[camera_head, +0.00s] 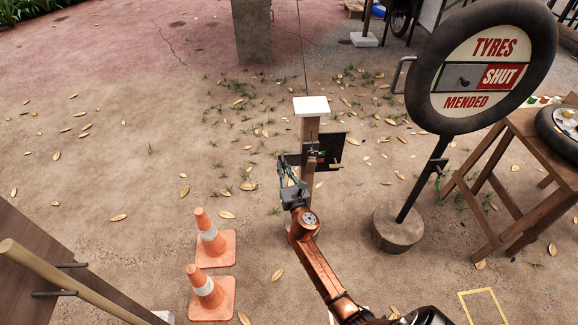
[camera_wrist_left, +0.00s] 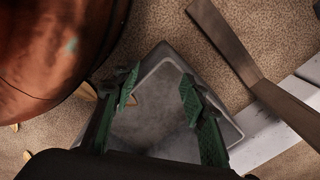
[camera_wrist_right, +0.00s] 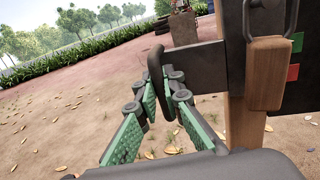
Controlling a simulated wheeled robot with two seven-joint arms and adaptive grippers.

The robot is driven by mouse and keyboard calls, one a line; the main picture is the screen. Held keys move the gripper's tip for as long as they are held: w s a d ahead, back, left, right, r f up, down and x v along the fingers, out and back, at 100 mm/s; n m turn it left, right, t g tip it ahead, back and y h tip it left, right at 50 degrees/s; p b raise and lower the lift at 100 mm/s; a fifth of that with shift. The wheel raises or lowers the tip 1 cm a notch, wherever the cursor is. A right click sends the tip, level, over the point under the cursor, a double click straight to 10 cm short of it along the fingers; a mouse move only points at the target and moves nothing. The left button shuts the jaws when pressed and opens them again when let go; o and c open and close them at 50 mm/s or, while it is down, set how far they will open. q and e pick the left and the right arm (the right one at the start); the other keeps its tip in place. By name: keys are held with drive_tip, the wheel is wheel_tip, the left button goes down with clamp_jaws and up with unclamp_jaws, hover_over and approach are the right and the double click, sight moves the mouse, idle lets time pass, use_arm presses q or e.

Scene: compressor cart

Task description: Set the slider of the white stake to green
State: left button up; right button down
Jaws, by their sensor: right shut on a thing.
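The white stake (camera_head: 309,130) is a wooden post with a white cap (camera_head: 311,107), upright in the middle of the head view. A dark plate (camera_head: 335,148) sits on it. In the right wrist view, the plate's edge carries a green patch (camera_wrist_right: 297,42) and a red patch (camera_wrist_right: 293,72). A dark bar (camera_wrist_right: 200,68) ends in an upright dark handle (camera_wrist_right: 155,75). My right gripper (camera_wrist_right: 167,90) is shut on that handle, left of the post. Whether the bar is the slider is unclear. My left gripper (camera_wrist_left: 158,95) is open and empty above a grey surface (camera_wrist_left: 160,125).
Two traffic cones (camera_head: 211,240) stand left of my right arm. A tyre sign (camera_head: 482,65) on a round base (camera_head: 398,228) and a wooden table (camera_head: 520,140) stand to the right. Open ground with leaves lies left of the stake.

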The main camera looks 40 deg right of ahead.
drive_tip(key=shift+f, duration=0.35)
use_arm(q)
drive_tip(key=shift+w+r, duration=0.35)
drive_tip(key=shift+w, duration=0.15)
drive_tip(key=shift+d, duration=0.1)
use_arm(e)
drive_tip(key=c, duration=2)
unclamp_jaws()
drive_tip(key=shift+r, duration=0.1)
drive_tip(key=shift+c, duration=0.2)
drive_tip(key=shift+s, duration=0.1)
drive_tip(key=v, duration=1.2)
